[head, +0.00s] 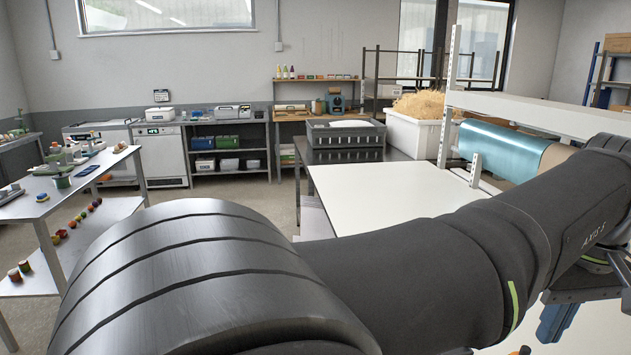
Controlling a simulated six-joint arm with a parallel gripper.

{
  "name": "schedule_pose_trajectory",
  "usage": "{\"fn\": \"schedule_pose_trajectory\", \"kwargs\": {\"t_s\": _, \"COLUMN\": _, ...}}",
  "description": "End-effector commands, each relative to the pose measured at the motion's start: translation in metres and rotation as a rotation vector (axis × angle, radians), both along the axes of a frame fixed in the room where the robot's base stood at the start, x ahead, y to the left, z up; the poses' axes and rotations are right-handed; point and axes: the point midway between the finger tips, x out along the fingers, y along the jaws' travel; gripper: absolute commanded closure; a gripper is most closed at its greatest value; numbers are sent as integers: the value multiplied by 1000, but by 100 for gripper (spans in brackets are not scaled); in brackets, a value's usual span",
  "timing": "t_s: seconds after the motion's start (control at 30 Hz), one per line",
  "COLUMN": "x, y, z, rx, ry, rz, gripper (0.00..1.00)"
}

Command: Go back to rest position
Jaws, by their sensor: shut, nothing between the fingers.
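My dark arm fills the foreground, from the lower left to the right edge, with "AXIS 5" printed on the wrist end. At the lower right, below the wrist, a grey bracket and blue finger-like parts show; this appears to be my gripper (556,322). It points down over the white worktop (385,195), shut and empty. Its height above the worktop cannot be told. My arm hides much of the worktop.
A blue film roll (505,150) hangs on a white frame (545,112) behind the arm. A white bin of straw-like filling (413,135) and a grey crate (345,139) stand beyond the worktop. A side table (75,186) with several items is at left. Open floor lies between.

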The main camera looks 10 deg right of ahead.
Motion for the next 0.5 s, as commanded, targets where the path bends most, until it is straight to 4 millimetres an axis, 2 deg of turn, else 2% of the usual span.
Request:
{"fn": "schedule_pose_trajectory", "kwargs": {"t_s": 0.1, "x": 0, "y": 1, "z": 10, "rx": -52, "ry": 25, "rz": 107, "gripper": 100}}
{"fn": "schedule_pose_trajectory", "kwargs": {"t_s": 0.5, "x": 0, "y": 1, "z": -76, "rx": -42, "ry": 24, "rz": 94, "gripper": 100}}
